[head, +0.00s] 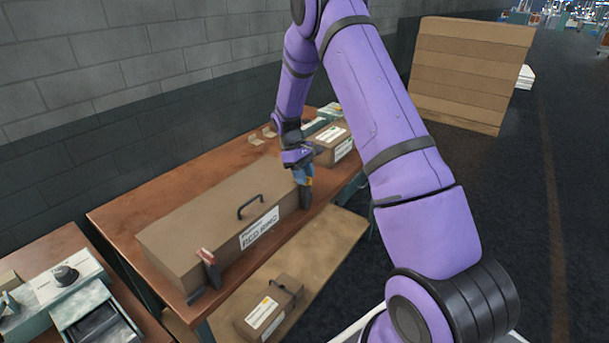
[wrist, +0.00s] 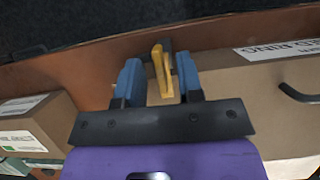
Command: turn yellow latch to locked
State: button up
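The yellow latch (wrist: 163,73) stands between the two blue fingers of my gripper (wrist: 158,62) in the wrist view, with a narrow gap on either side. My gripper is open around it. In the head view my gripper (head: 303,174) is at the right front end of the long brown box (head: 190,220), and only a small part of the yellow latch (head: 309,182) shows there. A dark post (head: 306,198) stands below it. The box also shows in the wrist view (wrist: 235,85).
A red latch (head: 206,255) is at the box's left front end. A smaller labelled box (head: 333,147) lies behind my gripper on the wooden table (head: 120,210). Another small box (head: 268,308) is on a lower shelf.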

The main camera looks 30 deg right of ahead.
jog(key=v, duration=1)
jog(key=shift+w+r, duration=0.15)
jog(key=shift+r, duration=0.2)
jog(key=shift+a, duration=0.1)
notch_tip(320, 180, up, 12)
jog(key=t, duration=0.2)
send_over(294, 180)
jog(key=s+a, duration=0.3)
jog(key=s, duration=0.2)
jog(key=s+a+r+m+t, duration=0.25)
jog(key=s+a+r, duration=0.25)
jog(key=s+r, duration=0.45)
jog(key=s+a+t, duration=0.2)
jog(key=s, duration=0.9)
jog(key=s+a+r+m+t+y, duration=0.1)
jog(key=s+a+t, duration=0.2)
jog(key=s, duration=0.9)
jog(key=shift+s+r, duration=0.15)
jog(key=shift+r, duration=0.15)
